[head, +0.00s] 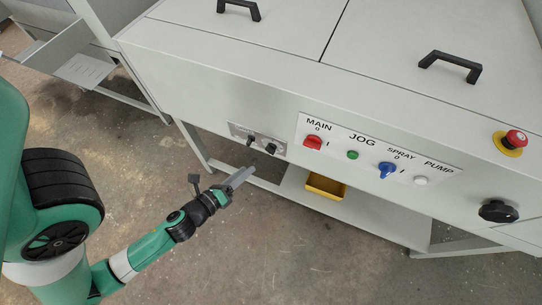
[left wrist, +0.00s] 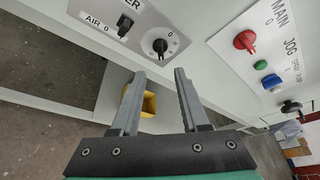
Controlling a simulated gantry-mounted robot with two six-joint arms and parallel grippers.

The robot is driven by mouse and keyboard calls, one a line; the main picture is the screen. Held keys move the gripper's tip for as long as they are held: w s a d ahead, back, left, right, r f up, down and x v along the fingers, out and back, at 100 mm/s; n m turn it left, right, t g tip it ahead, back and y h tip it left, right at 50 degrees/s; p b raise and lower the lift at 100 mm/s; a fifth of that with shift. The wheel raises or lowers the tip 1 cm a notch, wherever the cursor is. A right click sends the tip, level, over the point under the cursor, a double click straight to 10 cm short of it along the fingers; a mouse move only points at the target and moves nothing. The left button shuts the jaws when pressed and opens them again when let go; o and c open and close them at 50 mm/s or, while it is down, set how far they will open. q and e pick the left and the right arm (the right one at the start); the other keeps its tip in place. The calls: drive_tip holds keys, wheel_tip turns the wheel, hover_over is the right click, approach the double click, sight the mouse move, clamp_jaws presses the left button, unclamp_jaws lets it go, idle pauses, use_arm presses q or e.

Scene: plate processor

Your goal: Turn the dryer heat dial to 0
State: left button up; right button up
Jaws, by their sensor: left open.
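The dryer panel is a small grey plate (head: 257,141) on the machine's front, left of the white control panel. It carries a black heat dial (head: 271,148) on its right and a black air switch (head: 250,140) on its left. My left gripper (head: 242,175) is open and empty, below and slightly left of the dial. In the left wrist view its fingertips (left wrist: 158,73) are apart, just below the dial, not around it.
The white panel (head: 336,124) holds a red main switch (head: 313,142), green jog button (head: 353,154), blue spray switch (head: 387,170) and white pump button (head: 421,181). An emergency stop (head: 514,139) sits further right. A yellow bin (head: 325,187) stands below. Floor in front is clear.

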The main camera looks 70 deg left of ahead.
sight(271, 149)
use_arm(q)
drive_tip(key=p+x, duration=0.3)
drive_tip(key=x, duration=0.8)
drive_tip(key=shift+w, duration=0.2)
drive_tip(key=shift+a, duration=0.1)
drive_tip(key=shift+c, duration=0.2)
clamp_jaws()
